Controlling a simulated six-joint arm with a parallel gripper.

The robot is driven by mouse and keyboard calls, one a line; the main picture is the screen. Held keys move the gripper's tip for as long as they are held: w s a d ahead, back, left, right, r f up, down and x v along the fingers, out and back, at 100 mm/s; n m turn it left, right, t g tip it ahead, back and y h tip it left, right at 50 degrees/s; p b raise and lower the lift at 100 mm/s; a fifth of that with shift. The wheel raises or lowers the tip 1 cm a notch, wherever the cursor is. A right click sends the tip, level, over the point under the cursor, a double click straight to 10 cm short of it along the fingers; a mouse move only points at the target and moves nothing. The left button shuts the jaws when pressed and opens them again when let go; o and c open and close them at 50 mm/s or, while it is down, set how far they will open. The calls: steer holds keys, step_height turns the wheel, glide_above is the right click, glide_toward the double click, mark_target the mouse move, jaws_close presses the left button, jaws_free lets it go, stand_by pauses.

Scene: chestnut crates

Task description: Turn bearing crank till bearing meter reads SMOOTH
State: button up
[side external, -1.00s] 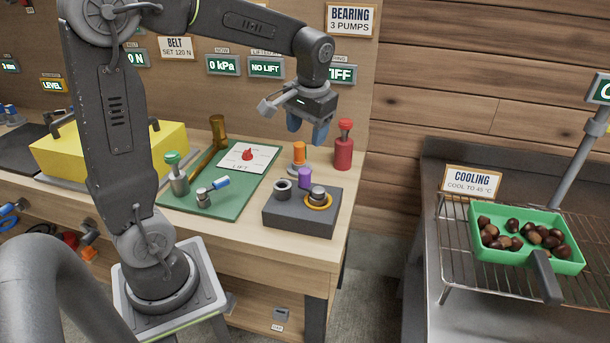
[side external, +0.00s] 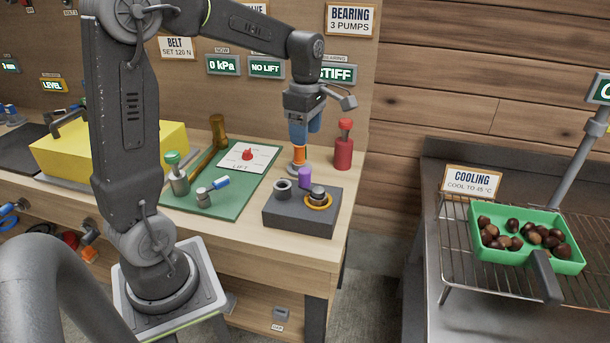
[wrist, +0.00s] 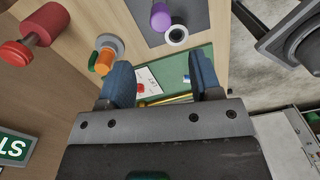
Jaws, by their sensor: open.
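The bearing meter (side external: 337,75) on the back board reads STIFF. A dark grey block (side external: 290,222) on the bench carries a grey ring, a metal hub with an orange ring (side external: 318,201) and an upright purple handle (side external: 305,176). The purple handle (wrist: 160,17) looks like the bearing crank, but I cannot be sure. My gripper (side external: 306,130) points down above the bench, behind the block, close to an orange-topped post (side external: 299,154). In the wrist view my jaws (wrist: 162,82) are apart with nothing held; the orange post (wrist: 103,60) is outside the left finger.
A red pump-like cylinder (side external: 344,152) stands right of my gripper. A green mat (side external: 230,205) with a green-topped pump, blue-handled part and lift card lies left of the block. A yellow block (side external: 110,150) is farther left. A cooling rack (side external: 455,255) stands right, across a gap.

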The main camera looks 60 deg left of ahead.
mark_target(306, 170)
step_height(306, 170, down, 12)
steer(key=shift+s+d+f, duration=0.1)
steer(key=shift+s, duration=0.05)
steer(key=shift+c, duration=0.3)
steer(key=c, duration=0.9)
steer(key=shift+o, duration=0.2)
steer(key=shift+m, duration=0.3)
